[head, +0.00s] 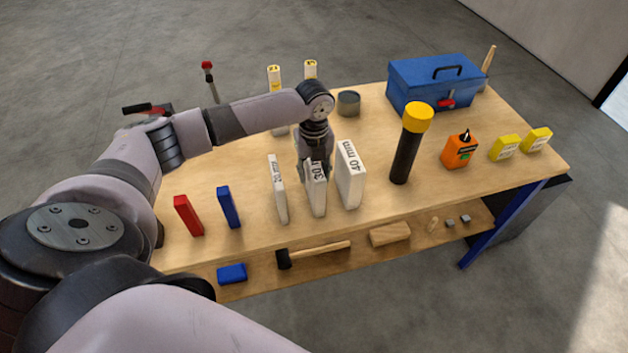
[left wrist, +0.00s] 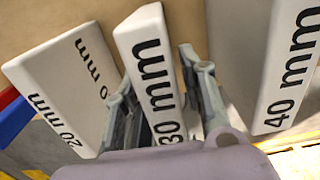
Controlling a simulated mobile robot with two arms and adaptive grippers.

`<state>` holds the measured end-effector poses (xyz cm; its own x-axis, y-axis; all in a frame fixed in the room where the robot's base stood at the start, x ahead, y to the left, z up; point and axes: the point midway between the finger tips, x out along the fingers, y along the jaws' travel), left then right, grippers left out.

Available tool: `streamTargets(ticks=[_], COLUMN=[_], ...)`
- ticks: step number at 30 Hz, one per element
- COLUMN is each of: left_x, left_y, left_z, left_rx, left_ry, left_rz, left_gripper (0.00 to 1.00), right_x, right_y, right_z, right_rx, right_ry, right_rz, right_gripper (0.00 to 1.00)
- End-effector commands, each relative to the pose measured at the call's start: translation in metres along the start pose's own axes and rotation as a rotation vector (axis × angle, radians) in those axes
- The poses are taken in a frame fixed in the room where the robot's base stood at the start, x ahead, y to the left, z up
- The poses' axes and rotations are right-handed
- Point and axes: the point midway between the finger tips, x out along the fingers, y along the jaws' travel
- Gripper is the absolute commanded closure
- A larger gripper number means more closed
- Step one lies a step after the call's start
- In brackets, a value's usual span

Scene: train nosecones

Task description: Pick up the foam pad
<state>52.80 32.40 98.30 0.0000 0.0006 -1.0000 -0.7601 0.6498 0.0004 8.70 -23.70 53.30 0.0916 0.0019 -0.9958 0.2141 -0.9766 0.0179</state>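White foam pads stand upright on the workbench, marked 20 mm (head: 277,188), 30 mm (head: 315,192) and 40 mm (head: 350,175). In the left wrist view the 30 mm pad (left wrist: 152,70) lies between the fingers of the left gripper (left wrist: 160,85), with the 20 mm pad (left wrist: 65,85) left and the 40 mm pad (left wrist: 288,65) right. The 30 mm pad still appears to stand on the bench. My right gripper is out of view.
Red (head: 188,215) and blue (head: 228,207) blocks stand left of the pads. A black cylinder with a yellow cap (head: 408,140) stands to the right, near an orange bottle (head: 459,149). A blue toolbox (head: 434,85) is at the back. A lower shelf holds a mallet (head: 315,254).

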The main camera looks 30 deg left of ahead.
Motion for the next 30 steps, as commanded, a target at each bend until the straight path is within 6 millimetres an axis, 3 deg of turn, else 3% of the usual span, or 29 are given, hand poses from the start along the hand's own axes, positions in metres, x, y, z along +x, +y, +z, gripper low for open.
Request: streamTargets(ticks=[15,30], left_x=[-0.0006,-0.0085], left_y=[-0.0001,-0.0008], left_z=[0.0001,0.0007], left_rx=[0.0,0.0], left_ry=[0.0,-0.001], left_rz=[0.0,-0.002], left_gripper=[0.99,1.0], right_x=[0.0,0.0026], right_y=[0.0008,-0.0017], right_z=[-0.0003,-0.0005], right_rx=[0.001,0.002], right_ry=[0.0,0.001], right_rz=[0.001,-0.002], right_gripper=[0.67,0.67])
